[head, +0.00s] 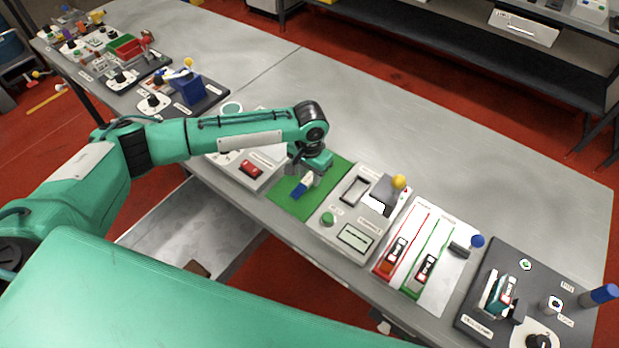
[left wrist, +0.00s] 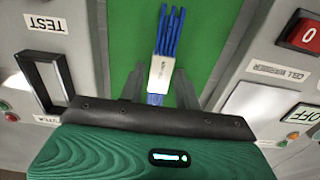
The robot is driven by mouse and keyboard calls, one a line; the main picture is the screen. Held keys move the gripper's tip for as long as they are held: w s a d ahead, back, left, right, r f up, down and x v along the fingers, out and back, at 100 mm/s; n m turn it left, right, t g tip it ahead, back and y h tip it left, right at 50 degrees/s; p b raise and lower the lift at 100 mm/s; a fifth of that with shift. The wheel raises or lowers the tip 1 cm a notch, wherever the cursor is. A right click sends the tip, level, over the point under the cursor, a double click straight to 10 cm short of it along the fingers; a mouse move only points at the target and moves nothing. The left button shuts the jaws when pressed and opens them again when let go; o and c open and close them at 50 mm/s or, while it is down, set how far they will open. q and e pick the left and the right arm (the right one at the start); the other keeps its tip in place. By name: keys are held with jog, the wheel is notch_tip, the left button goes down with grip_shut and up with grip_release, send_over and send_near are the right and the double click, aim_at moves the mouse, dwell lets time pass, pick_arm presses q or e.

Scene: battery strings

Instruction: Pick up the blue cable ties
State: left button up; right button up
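The blue cable ties (head: 300,190) are a small bundle with a white band, lying on a green mat (head: 322,187) on the bench. In the left wrist view the bundle (left wrist: 170,35) points away from the gripper, its white band between the fingers. My left gripper (head: 308,177) is above the mat at the ties. Its two fingers (left wrist: 160,80) stand open on either side of the bundle, with a small gap at each side. The near end of the bundle is partly hidden by the gripper. My right gripper is not in view.
A panel with a red switch (head: 250,168) is left of the mat. A grey tester (head: 352,238) with a yellow-knobbed lever is right of it. Farther right are a white board (head: 440,285) and a dark station (head: 480,312). The bench behind is bare.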

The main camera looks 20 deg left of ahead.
pick_arm(q)
grip_shut()
